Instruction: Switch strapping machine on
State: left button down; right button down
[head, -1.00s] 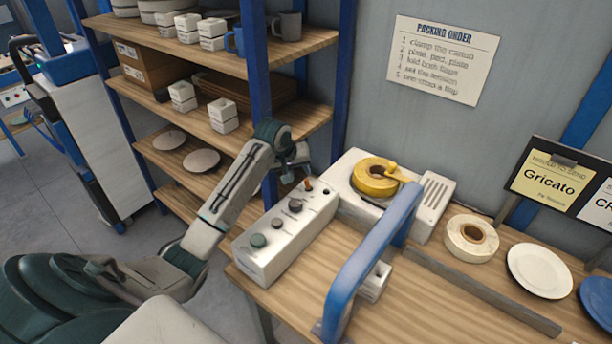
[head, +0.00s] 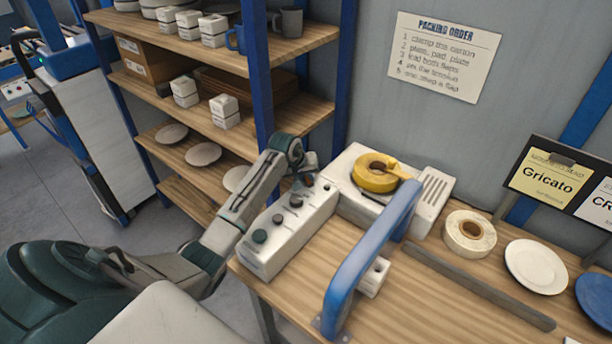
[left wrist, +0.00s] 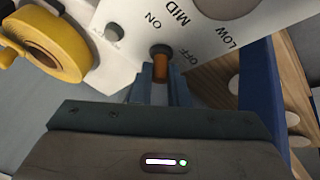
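The strapping machine has a white control box (head: 265,262) with several dark knobs, joined to a white body holding a yellow strap roll (head: 372,172). In the left wrist view, the orange toggle switch (left wrist: 160,68) rises from a dark collar near the printed ON and OFF. My left gripper (head: 310,172) is at the far end of the control box. In the left wrist view, its two fingers (left wrist: 160,80) sit close on either side of the toggle, which fills the narrow gap between them. My right gripper is out of view.
A blue arched handle (head: 370,255) stands in front of the machine on the wooden table. A white tape roll (head: 469,234) and plates lie to the right. A shelf rack with a blue post (head: 262,90) stands close behind my left arm.

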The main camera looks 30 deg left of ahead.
aim_at(314, 190)
pick_arm(q)
jog(key=shift+d, duration=0.1)
jog(key=shift+d+y, duration=0.15)
jog(key=shift+y, duration=0.25)
jog(key=y, duration=0.1)
jog(key=d+m+y, duration=0.1)
jog(key=y, duration=0.1)
jog(key=shift+d, duration=0.3)
jog(key=shift+d+f+t+y, duration=0.1)
jog(key=shift+d+t+y, duration=0.2)
jog(key=shift+y, duration=0.5)
jog(key=shift+s+d+f+m+y+b, duration=0.1)
jog(key=shift+d+m+y+b, duration=0.15)
jog(key=shift+m+y+b, duration=0.4)
jog(key=shift+y, duration=0.35)
jog(key=c, duration=1.4)
grip_release()
